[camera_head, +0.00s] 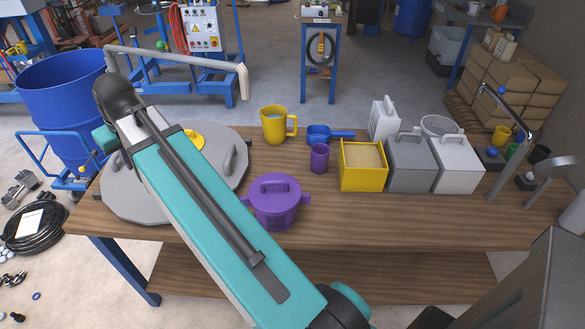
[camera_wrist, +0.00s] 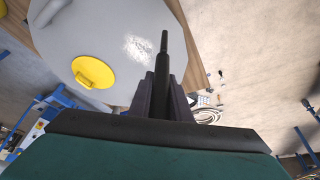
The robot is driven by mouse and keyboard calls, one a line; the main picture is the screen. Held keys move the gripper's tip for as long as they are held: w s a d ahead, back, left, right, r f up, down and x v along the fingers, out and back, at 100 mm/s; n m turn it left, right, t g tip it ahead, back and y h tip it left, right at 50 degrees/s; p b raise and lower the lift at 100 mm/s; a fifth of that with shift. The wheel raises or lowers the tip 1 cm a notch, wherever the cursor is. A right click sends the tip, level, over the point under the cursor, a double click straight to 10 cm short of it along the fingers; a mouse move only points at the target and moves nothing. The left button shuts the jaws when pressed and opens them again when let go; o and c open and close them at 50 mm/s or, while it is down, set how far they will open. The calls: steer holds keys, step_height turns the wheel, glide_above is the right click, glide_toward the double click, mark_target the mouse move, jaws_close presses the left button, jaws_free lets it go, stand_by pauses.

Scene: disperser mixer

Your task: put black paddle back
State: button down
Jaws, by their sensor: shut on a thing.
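My gripper (camera_wrist: 161,98) shows in the wrist view, its two dark fingers closed on a thin black rod, which looks like the black paddle (camera_wrist: 163,48). In the head view my own arm crosses the left of the table and hides the gripper and the paddle. The grey lid (camera_head: 125,197) lies there on the table's left end, partly covered by my arm, with a yellow cap (camera_head: 190,139).
On the wooden table (camera_head: 400,222) stand a purple lidded pot (camera_head: 276,207), a yellow mug (camera_head: 274,126), a purple cup (camera_head: 319,158), a yellow box (camera_head: 362,178) and grey and white containers (camera_head: 458,172). A blue drum (camera_head: 62,105) stands behind left. The table's front right is clear.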

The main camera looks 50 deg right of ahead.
steer(key=s+d+r+m, duration=0.1)
steer(key=s+d, duration=0.2)
steer(key=d, duration=1.2)
steer(key=s+d+r, duration=0.1)
steer(key=s+d, duration=0.3)
steer(key=d, duration=1.2)
steer(key=s+d+r, duration=0.1)
steer(key=s+d, duration=1.6)
steer(key=d, duration=0.4)
steer(key=shift+s+d+m+h, duration=0.25)
steer(key=shift+s+m+h, duration=0.05)
steer(key=shift+s+m, duration=0.1)
step_height(320, 180, down, 14)
steer(key=p, duration=0.3)
steer(key=shift+w, duration=0.1)
